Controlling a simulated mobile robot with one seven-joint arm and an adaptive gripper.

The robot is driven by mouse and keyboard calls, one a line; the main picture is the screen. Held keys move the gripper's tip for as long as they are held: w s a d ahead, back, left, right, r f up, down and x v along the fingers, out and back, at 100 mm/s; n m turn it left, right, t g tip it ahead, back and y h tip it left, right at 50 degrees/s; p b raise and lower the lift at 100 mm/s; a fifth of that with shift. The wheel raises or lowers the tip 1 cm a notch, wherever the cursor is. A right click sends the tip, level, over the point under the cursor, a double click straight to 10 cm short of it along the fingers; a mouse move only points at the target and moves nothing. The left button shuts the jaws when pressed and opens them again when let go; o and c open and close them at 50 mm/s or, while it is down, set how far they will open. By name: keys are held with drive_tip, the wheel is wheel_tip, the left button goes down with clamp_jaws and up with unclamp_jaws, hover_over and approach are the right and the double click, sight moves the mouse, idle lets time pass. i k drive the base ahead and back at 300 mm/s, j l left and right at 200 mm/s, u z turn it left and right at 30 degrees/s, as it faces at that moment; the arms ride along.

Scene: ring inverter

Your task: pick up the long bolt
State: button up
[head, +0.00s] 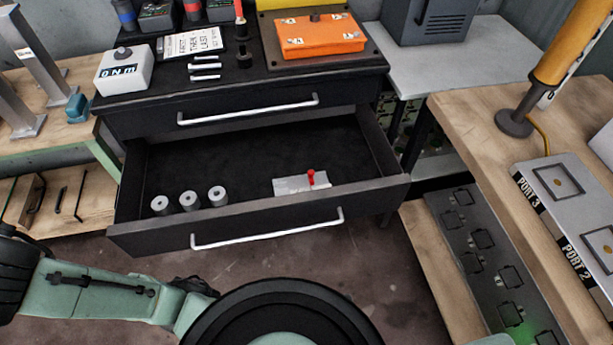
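Several slim silver bolt-like pieces (205,67) lie side by side on the black top of the drawer cabinet, just below a white sign with black lettering. They look close in length, and I cannot tell which is the long bolt. My gripper is not in view. Only green and black parts of my arm show along the bottom edge, well in front of the cabinet.
The cabinet drawer (256,220) is open, holding grey cylinders (189,200) and a plate with a red pin (311,178). A white box (124,71) and an orange box (319,38) flank the bolts. A wooden bench (529,130) with a yellow post stands right.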

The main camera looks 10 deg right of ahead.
sight(193, 79)
drive_tip(key=i+j, duration=0.25)
drive_tip(key=i, duration=0.2)
drive_tip(key=i+j, duration=0.25)
drive_tip(key=i, duration=0.25)
